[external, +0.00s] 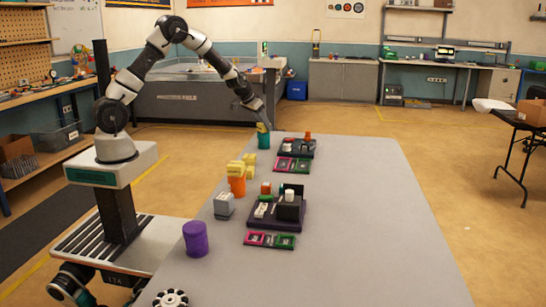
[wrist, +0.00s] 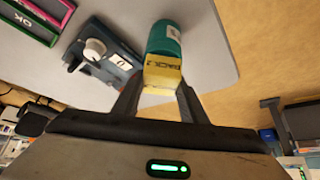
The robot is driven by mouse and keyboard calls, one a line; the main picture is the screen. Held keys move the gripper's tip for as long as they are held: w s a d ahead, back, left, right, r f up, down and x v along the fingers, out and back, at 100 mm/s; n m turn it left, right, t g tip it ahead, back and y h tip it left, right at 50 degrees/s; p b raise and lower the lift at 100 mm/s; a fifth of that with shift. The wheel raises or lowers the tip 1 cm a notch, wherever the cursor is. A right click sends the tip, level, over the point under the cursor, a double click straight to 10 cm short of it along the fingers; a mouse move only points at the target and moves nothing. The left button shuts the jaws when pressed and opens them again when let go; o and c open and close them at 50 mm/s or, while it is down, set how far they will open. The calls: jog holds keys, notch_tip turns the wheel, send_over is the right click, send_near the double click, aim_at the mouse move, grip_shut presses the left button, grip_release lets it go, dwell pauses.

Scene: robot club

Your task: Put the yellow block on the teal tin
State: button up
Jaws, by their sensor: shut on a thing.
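The teal tin (external: 263,140) stands upright near the far left edge of the grey table. It also shows in the wrist view (wrist: 165,38), with a white label on its side. My gripper (external: 264,124) is directly over the tin, with its fingers pointing down. In the wrist view my gripper (wrist: 158,92) is shut on the yellow block (wrist: 162,74), which has dark lettering on one side. The block (external: 262,128) is at the tin's top end and lines up with it. I cannot tell whether it rests on the tin or hangs just above.
A dark device with a white knob (wrist: 94,48) stands close beside the tin. Pink and green frames (external: 292,164) lie nearby. The table's right side (external: 365,220) is clear.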

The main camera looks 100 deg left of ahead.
jog(key=shift+f, duration=0.1)
jog(key=shift+f, duration=0.15)
jog(key=o, duration=1.1)
jog(key=shift+c, duration=0.2)
